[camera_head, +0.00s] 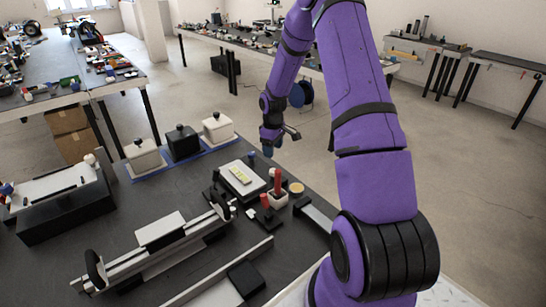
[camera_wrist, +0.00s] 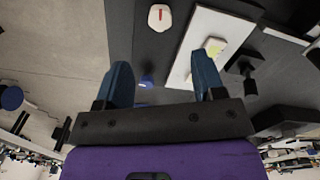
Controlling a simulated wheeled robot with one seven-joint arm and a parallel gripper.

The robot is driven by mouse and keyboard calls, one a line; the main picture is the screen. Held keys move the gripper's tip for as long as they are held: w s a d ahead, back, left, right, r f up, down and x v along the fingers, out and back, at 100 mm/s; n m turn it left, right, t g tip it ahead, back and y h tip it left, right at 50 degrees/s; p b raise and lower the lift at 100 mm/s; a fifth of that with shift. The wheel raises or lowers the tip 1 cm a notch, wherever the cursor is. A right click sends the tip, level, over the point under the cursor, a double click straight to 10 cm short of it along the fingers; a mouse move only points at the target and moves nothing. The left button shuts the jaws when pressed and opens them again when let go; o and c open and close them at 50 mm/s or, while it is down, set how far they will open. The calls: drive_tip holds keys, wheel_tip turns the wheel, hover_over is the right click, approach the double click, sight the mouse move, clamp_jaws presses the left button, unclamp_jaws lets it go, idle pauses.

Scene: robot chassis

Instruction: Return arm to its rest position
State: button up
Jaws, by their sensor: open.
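My purple arm rises from the lower right of the head view and bends over, so that its end hangs near the far edge of the dark table. My gripper (camera_head: 270,146) points down there, above or just past that edge; I cannot tell which. In the wrist view my gripper (camera_wrist: 163,82) shows two blue fingers spread apart with nothing between them but the view of the table and floor. Nothing is held.
The dark table (camera_head: 95,235) carries a white plate with a yellow block (camera_head: 240,175), a red-handled tool in a white holder (camera_head: 277,190), lidded boxes (camera_head: 183,143) and a long rail fixture (camera_head: 150,262). Other cluttered tables stand behind. Open floor (camera_head: 470,170) lies right.

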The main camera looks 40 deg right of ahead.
drive_tip(key=shift+r, duration=0.35)
idle(0.3)
drive_tip(key=s+a+r+m+t, duration=0.1)
drive_tip(key=s+a+r, duration=0.25)
drive_tip(key=r, duration=0.45)
drive_tip(key=s+a+r+h, duration=0.1)
drive_tip(key=s+a+r, duration=0.3)
drive_tip(key=r, duration=0.5)
drive_tip(key=s+a+r+m+t, duration=0.1)
drive_tip(key=s+a+r, duration=0.1)
drive_tip(key=a+r, duration=0.45)
drive_tip(key=s+a+r+m+t, duration=0.1)
drive_tip(key=s+a+r, duration=0.2)
drive_tip(key=s, duration=0.4)
drive_tip(key=s+a+r+t, duration=0.1)
drive_tip(key=s+a+r, duration=0.1)
drive_tip(key=s+r, duration=0.3)
drive_tip(key=s+a+r+m+t+y, duration=0.1)
drive_tip(key=s+a+r, duration=0.2)
drive_tip(key=s, duration=0.8)
drive_tip(key=shift+s+a+r+m, duration=0.25)
drive_tip(key=shift+a+r+m, duration=0.05)
drive_tip(key=shift+r, duration=0.1)
